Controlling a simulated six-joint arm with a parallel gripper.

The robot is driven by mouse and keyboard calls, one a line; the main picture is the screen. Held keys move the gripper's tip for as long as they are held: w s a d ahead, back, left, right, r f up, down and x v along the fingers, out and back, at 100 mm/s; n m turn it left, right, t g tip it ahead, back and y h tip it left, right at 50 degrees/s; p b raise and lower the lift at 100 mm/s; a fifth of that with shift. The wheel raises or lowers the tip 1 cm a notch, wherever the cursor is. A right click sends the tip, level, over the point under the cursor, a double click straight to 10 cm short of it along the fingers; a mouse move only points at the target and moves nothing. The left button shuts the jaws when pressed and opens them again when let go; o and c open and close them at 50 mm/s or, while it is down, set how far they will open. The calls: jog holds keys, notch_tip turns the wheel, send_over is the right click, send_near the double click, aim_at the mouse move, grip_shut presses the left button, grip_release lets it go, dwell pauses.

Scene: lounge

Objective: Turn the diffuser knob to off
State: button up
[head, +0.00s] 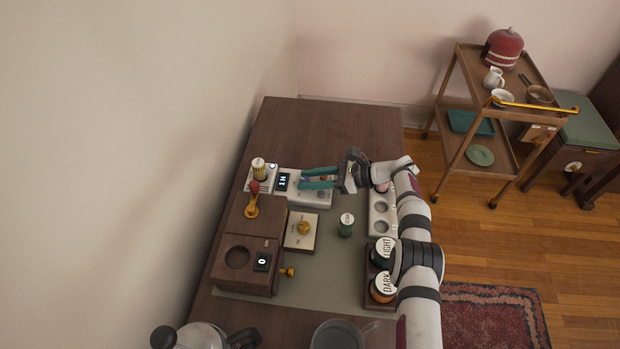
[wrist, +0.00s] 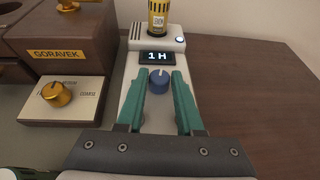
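The diffuser is a long white unit (wrist: 172,62) with a lit display (wrist: 157,57) reading "1H" and a round blue knob (wrist: 159,80). It also shows in the head view (head: 317,198), with its display (head: 283,181) lit. My gripper (wrist: 158,72) has two teal fingers, open, one on each side of the blue knob in the wrist view. A gap shows between each finger and the knob; I cannot tell their exact height above the unit.
A yellow bottle (wrist: 158,15) stands at the diffuser's far end. A brown wooden grinder (head: 245,240) and a cream box with a brass knob (wrist: 57,94) stand beside it. A small green jar (head: 345,226) is close by. The table's far end is clear.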

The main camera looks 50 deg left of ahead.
jog(key=o, duration=0.4)
jog(key=v, duration=1.2)
jog(key=shift+r, duration=0.1)
